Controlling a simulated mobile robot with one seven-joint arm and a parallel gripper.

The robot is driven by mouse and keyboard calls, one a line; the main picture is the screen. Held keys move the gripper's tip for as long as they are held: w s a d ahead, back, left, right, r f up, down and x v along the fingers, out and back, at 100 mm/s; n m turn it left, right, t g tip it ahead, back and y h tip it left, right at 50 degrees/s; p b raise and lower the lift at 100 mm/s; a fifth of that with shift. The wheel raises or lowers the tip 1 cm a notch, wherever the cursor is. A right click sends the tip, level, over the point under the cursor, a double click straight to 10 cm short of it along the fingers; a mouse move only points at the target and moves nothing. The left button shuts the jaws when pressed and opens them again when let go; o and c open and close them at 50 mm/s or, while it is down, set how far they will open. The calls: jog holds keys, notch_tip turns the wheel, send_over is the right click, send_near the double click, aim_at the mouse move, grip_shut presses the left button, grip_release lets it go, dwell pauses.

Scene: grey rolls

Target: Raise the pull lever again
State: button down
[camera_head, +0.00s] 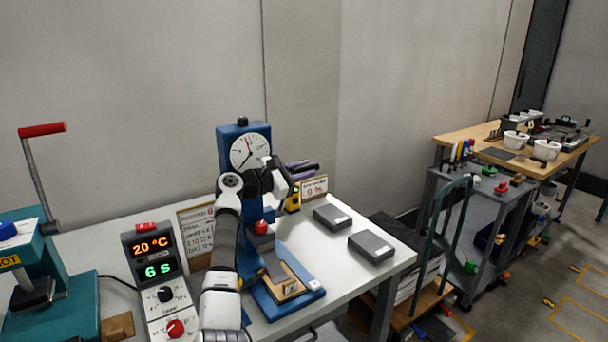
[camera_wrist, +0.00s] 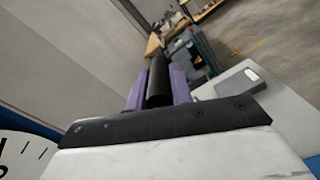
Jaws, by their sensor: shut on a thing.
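The blue test stand (camera_head: 228,148) with a round white dial (camera_head: 249,151) stands on the white table, behind my arm. The rest of the lever is hidden behind my wrist and arm. A dark strip lies on the stand's base (camera_head: 277,310), with a red knob (camera_head: 261,227) above it.
A control box (camera_head: 153,265) shows 20 °C and 6 s. A teal press (camera_head: 70,300) with a red-handled lever (camera_head: 42,130) stands at the left. Two dark grey blocks (camera_head: 332,218) (camera_head: 371,248) lie at the right.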

jog(key=c, duration=1.3)
grip_release()
jog(key=shift+o, duration=0.2)
jog(key=shift+a, duration=0.1)
jog(key=b+v, duration=0.4)
jog(key=v, duration=0.9)
jog(key=shift+s+a+b, duration=0.25)
jog(key=shift+s+b, duration=0.05)
jog(key=shift+b, duration=0.1)
jog(key=shift+c, duration=0.2)
